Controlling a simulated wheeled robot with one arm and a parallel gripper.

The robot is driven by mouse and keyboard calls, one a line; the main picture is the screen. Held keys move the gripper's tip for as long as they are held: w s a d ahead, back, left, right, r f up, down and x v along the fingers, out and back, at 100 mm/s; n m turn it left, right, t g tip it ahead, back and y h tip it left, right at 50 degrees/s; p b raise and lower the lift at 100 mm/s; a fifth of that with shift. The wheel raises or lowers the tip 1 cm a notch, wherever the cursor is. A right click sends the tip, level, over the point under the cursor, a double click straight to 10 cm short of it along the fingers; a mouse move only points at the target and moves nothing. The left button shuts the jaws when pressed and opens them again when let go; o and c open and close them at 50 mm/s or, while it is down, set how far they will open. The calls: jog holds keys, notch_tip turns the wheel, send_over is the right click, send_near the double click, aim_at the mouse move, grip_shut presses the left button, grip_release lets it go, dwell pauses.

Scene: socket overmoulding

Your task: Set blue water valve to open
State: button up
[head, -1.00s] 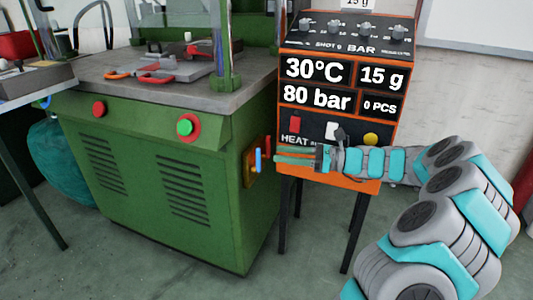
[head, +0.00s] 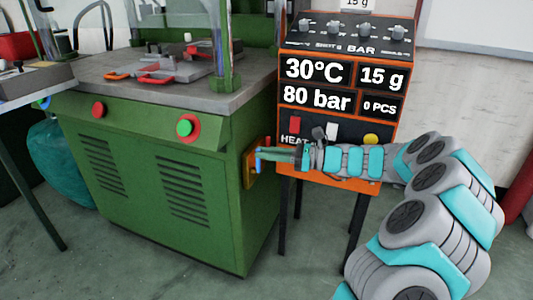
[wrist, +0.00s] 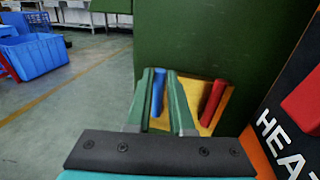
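The blue water valve (head: 258,161) is an upright blue handle on a yellow-orange plate (head: 249,172) on the right side of the green machine. In the wrist view the blue handle (wrist: 158,92) stands upright between the two green fingers of my gripper (wrist: 164,100), nearer the left finger. My gripper (head: 277,155) points left at the plate in the head view, its tips beside the blue handle. The fingers are apart, with a gap around the handle; I cannot tell whether either touches it. A red handle (wrist: 212,102) stands slightly tilted right of the fingers.
The green machine (head: 160,190) stands left of my arm. The orange control unit (head: 340,105) on dark legs stands close behind my gripper, showing 30°C and 80 bar. The wrist view shows its edge at the right. Blue crates (wrist: 35,60) lie far left on open floor.

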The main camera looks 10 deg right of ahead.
grip_shut()
dwell(0.9)
